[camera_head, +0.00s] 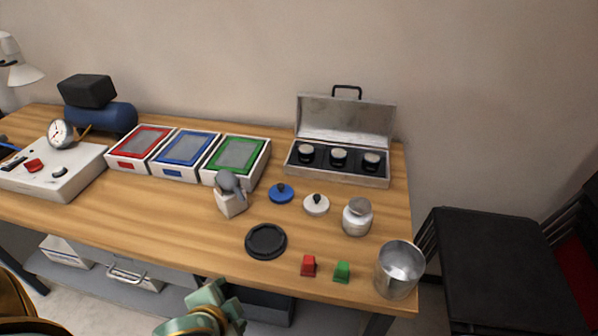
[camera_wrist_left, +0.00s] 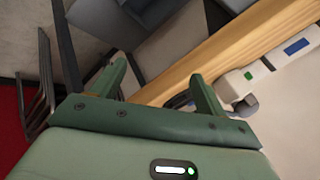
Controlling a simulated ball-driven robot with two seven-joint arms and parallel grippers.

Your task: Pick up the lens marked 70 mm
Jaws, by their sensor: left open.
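Three short dark cylinders with pale tops, which look like lenses, stand in a row in an open silver case (camera_head: 337,178) at the back right: a left one (camera_head: 306,153), a middle one (camera_head: 339,158) and a right one (camera_head: 371,161). Their markings are too small to read, so I cannot tell which is 70 mm. My left gripper (camera_wrist_left: 158,74) is open and empty in the left wrist view, with the wooden table edge beyond its fingers. A green and gold part of my arm shows at the bottom of the head view, well in front of the case. My right gripper is not identifiable.
In front of the case are a blue knobbed lid (camera_head: 281,193), a white one (camera_head: 316,204), a lidded metal jar (camera_head: 357,217) and a metal cup (camera_head: 398,270). A black disc (camera_head: 266,241), red block (camera_head: 308,266) and green block (camera_head: 342,272) lie nearer. Three trays (camera_head: 192,181) stand left.

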